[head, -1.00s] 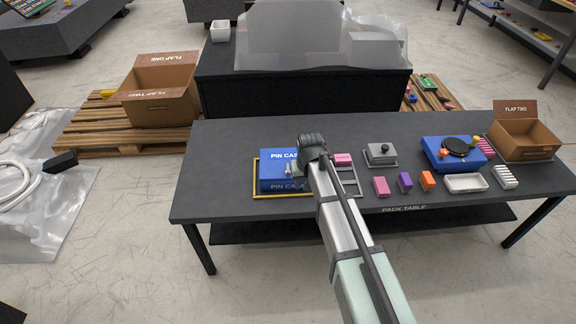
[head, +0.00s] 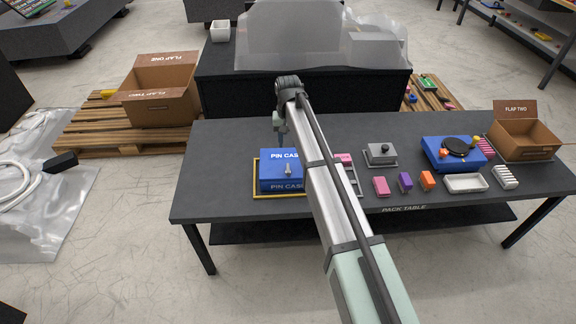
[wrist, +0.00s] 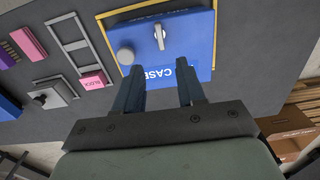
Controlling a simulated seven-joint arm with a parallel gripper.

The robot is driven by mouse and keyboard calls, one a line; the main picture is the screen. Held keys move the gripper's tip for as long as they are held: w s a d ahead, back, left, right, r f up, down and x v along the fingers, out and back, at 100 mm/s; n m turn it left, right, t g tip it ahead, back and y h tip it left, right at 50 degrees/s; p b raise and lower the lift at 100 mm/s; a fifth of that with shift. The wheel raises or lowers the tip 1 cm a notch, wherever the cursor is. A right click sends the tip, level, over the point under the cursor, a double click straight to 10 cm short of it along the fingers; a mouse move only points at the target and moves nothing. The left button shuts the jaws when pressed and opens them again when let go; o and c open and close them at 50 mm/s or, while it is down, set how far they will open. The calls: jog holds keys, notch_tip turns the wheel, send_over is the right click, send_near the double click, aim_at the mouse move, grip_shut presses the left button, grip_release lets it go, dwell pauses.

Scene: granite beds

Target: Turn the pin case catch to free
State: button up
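The blue pin case (head: 270,178) stands on the pack table inside a yellow outline, its lid shut. Its silver catch (head: 288,170) is a small lever on the case; in the wrist view the catch (wrist: 160,37) points roughly along the fingers' direction. A round grey knob (wrist: 126,56) shows on the case in the wrist view; my arm seems to hide it in the head view. My gripper (head: 279,135) hangs above the table behind the case, clear of the catch. In the wrist view my gripper (wrist: 161,68) has its two fingers apart with nothing between them.
Right of the case are a grey rack (wrist: 82,45) with a pink block (wrist: 94,80), a grey knobbed block (head: 381,154), several coloured blocks, a white tray (head: 466,183) and a blue device (head: 440,160). The table behind the case is bare.

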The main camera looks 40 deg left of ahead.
aim_at(288, 168)
notch_tip(288, 168, down, 12)
jog(key=shift+f, duration=0.2)
dwell(0.4)
jog(key=shift+c, duration=0.3)
grip_shut()
